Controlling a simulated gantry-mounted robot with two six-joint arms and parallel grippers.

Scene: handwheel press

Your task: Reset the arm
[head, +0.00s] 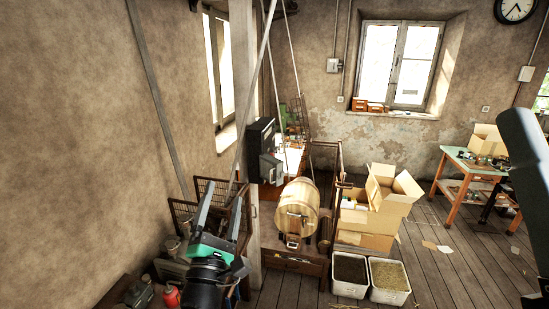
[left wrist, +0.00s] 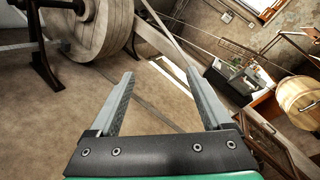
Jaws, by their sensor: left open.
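My left gripper (head: 223,191) is raised in the lower left of the head view, with its green body below and two grey fingers pointing up. The fingers are spread apart with nothing between them. In the left wrist view the same gripper (left wrist: 160,75) shows open and empty, with the plain wall behind the gap. A large pale wheel (left wrist: 100,28) stands at the upper left of the left wrist view, apart from the fingers. My right gripper is not in view; only a dark arm link shows at the right edge of the head view.
A wooden barrel (head: 297,207) stands beyond the gripper, near a wooden post (head: 243,80). Open cardboard boxes (head: 380,205) and two bins (head: 350,273) are right of it. A workbench (head: 466,172) stands farther right. The plank floor (head: 440,270) between has free room.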

